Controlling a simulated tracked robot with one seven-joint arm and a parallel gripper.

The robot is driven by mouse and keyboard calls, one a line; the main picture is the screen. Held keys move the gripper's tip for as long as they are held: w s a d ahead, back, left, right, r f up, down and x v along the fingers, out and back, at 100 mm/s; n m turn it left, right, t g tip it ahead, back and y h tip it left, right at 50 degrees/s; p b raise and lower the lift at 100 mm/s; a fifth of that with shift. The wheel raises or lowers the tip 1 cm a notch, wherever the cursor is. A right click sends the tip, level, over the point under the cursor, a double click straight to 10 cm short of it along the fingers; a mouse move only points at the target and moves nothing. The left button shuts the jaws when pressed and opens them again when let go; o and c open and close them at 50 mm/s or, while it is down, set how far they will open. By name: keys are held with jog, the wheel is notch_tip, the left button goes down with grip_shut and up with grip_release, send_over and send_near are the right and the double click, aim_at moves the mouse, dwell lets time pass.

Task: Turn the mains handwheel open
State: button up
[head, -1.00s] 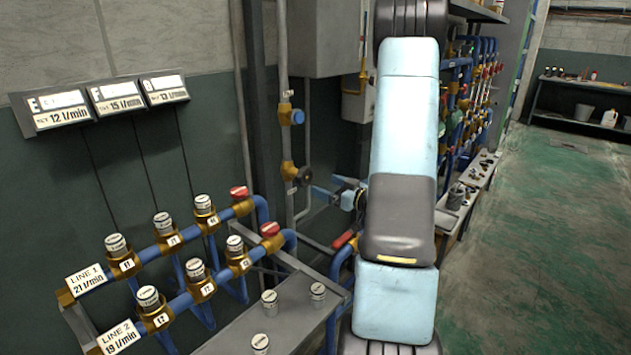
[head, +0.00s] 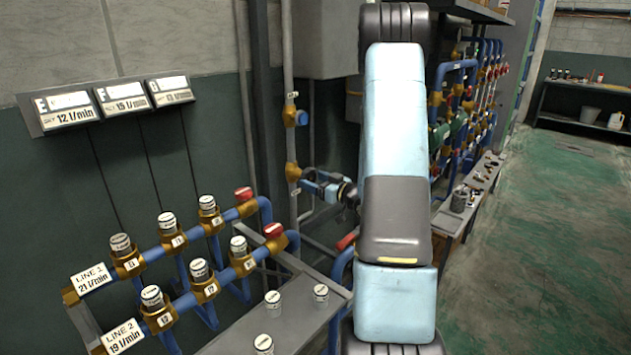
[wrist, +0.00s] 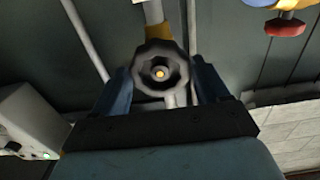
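The fingers are apart, one on each side of the wheel's rim. Whether they touch the rim is hard to tell. In the head view my gripper (head: 310,184) is beside the brass valve body (head: 292,172) on the vertical pipe. The handwheel itself is hidden or too small to tell there.
Two blue pipe lines with brass valves and red knobs (head: 243,194) stand at the left, above a grey bench (head: 240,342). Flow displays (head: 118,100) hang on the wall. A pipe rack (head: 465,110) stands right of my arm. The green floor (head: 530,240) is clear.

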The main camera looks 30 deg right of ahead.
jog(key=shift+d, duration=0.1)
jog(key=c, duration=0.5)
jog(key=n, duration=0.3)
jog(key=shift+n, duration=0.3)
jog(key=shift+c, duration=0.2)
jog(key=shift+n, duration=0.6)
jog(key=shift+d, duration=0.1)
jog(key=n, duration=0.2)
jog(key=shift+n, duration=1.3)
